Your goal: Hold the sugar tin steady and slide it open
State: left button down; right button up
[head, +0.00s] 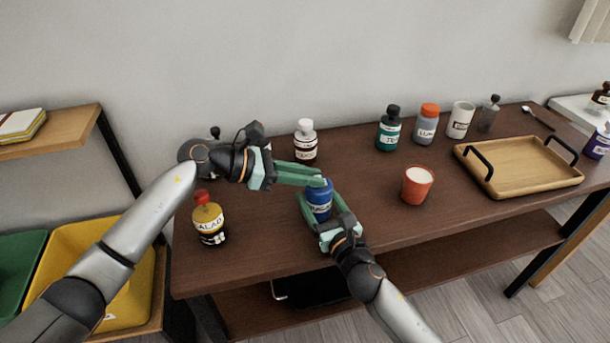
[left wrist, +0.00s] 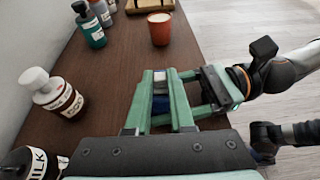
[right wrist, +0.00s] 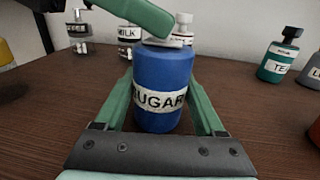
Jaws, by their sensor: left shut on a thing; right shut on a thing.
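The sugar tin (head: 319,205) is a blue, upright cylinder near the middle of the table. In the right wrist view the tin (right wrist: 163,75) shows a white label reading SUGAR. My right gripper (head: 318,198) is shut on the tin's body, with a green finger on each side. My left gripper (head: 318,178) reaches in from the left and is shut on the tin's top. In the left wrist view a pale top and blue body of the tin (left wrist: 160,103) show between the fingers. The left fingers hide much of the top.
A yellow bottle with a red cap (head: 209,220) stands left, below my left arm. A white-capped bottle (head: 306,143) stands behind the tin. An orange cup (head: 416,186) and a wooden tray (head: 520,168) are to the right. Several containers line the back.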

pick_arm(q)
jog(key=shift+w+d, duration=0.15)
jog(key=shift+d, duration=0.35)
jog(key=c, duration=0.8)
grip_release()
jog(key=shift+o, duration=0.2)
jog(key=v, duration=1.2)
pick_arm(e)
jog(key=o, duration=1.5)
jog(key=shift+c, duration=0.2)
